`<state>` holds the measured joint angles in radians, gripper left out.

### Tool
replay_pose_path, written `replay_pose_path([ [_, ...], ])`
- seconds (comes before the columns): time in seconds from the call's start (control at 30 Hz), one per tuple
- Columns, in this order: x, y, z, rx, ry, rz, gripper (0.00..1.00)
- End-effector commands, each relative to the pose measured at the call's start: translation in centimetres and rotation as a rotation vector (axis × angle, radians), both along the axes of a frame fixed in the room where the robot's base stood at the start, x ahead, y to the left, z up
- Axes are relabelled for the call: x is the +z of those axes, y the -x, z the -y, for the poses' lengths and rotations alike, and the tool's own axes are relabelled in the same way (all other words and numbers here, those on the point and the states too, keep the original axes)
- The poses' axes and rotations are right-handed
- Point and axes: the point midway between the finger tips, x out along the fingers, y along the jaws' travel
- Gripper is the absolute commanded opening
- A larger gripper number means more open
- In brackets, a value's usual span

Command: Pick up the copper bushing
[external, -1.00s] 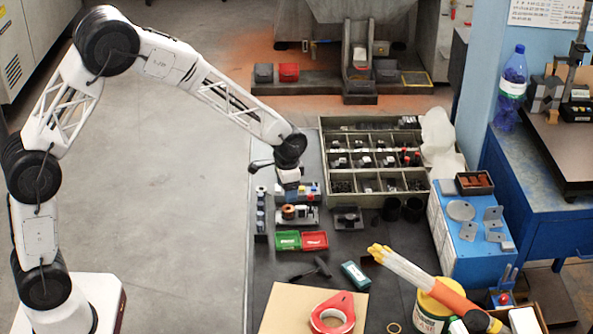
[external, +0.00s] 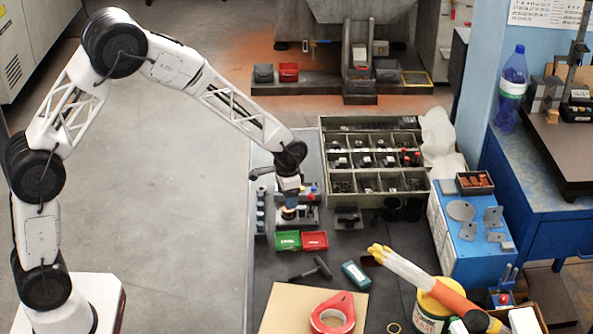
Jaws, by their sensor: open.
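The copper bushing (external: 288,214) is a small brown ring-like part on a dark fixture block (external: 309,222) on the bench. My gripper (external: 289,205) points down directly over the bushing and covers much of it. The fingers are open and very close to the bushing. Whether they reach around it or touch it cannot be told at this size.
A green tray (external: 287,240) and a red tray (external: 315,240) sit just in front of the fixture. A divided parts bin (external: 378,196) stands to the right. Small parts line the left bench edge. A red tape roll (external: 332,314) lies nearer the front.

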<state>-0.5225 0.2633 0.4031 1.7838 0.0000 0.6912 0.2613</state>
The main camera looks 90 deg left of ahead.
Motion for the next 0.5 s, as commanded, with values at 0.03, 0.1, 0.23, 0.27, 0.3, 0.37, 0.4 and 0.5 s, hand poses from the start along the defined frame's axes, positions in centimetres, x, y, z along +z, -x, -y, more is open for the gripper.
replay_pose_path([
  [0.03, 0.0, 0.0, 0.0, 0.0, 0.0, 0.0, 0.69],
  [0.1, -0.1, 0.0, 0.0, 0.0, 0.0, 0.0, 0.69],
  [0.23, -0.6, 0.0, 0.0, 0.0, 0.0, -0.001, 0.69],
  [0.27, -0.8, 0.0, 0.0, 0.0, 0.0, -0.001, 0.69],
  [0.3, -1.2, 0.0, 0.0, 0.0, 0.001, -0.002, 0.69],
  [0.37, -1.8, -0.1, 0.0, 0.0, 0.002, -0.003, 0.69],
  [0.4, -2.2, -0.1, 0.0, 0.0, 0.002, -0.003, 0.69],
  [0.5, -3.3, -0.2, 0.0, 0.0, 0.001, -0.002, 0.69],
])
